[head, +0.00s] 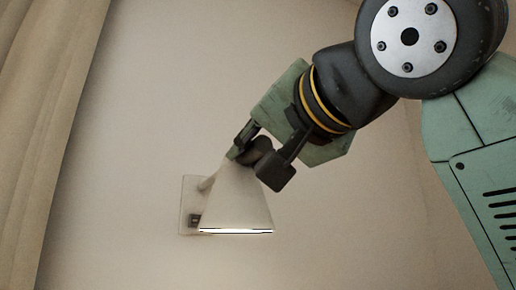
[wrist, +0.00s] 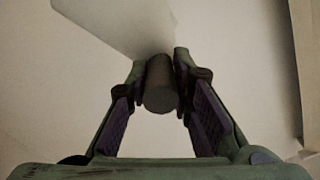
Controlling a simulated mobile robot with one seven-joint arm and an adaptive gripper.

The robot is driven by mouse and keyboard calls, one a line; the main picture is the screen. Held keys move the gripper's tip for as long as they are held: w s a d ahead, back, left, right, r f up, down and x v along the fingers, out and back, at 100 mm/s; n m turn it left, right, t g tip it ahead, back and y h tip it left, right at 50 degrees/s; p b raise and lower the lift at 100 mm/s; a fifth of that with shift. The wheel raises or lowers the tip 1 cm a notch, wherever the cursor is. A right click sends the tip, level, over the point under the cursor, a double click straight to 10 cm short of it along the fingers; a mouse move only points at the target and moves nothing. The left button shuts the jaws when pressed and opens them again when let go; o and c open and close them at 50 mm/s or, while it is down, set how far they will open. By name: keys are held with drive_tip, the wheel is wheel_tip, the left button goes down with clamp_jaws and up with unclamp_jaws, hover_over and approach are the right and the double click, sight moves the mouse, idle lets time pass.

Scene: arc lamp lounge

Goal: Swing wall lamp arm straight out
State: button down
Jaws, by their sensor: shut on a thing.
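The wall lamp has a pale cone-shaped shade (head: 238,205) with a lit lower rim, in front of a small wall plate (head: 186,210). A short piece of the lamp arm (head: 206,184) shows between plate and shade; the rest is hidden behind the shade. My gripper (head: 250,154) is at the top of the shade, coming from the upper right. In the wrist view, my gripper (wrist: 161,68) is shut on a dark cylindrical knob (wrist: 161,96) at the lamp's top. The pale shade (wrist: 120,22) extends up and left beyond the knob.
A beige curtain (head: 50,130) hangs at the left, apart from the lamp. The plain wall (head: 130,120) is behind the lamp, and the space between curtain and lamp is clear. My arm fills the upper right.

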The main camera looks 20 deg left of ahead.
idle(0.4)
drive_tip(key=c, duration=1.4)
unclamp_jaws()
drive_tip(key=shift+r, duration=0.1)
drive_tip(key=shift+s, duration=0.1)
drive_tip(key=v, duration=1.2)
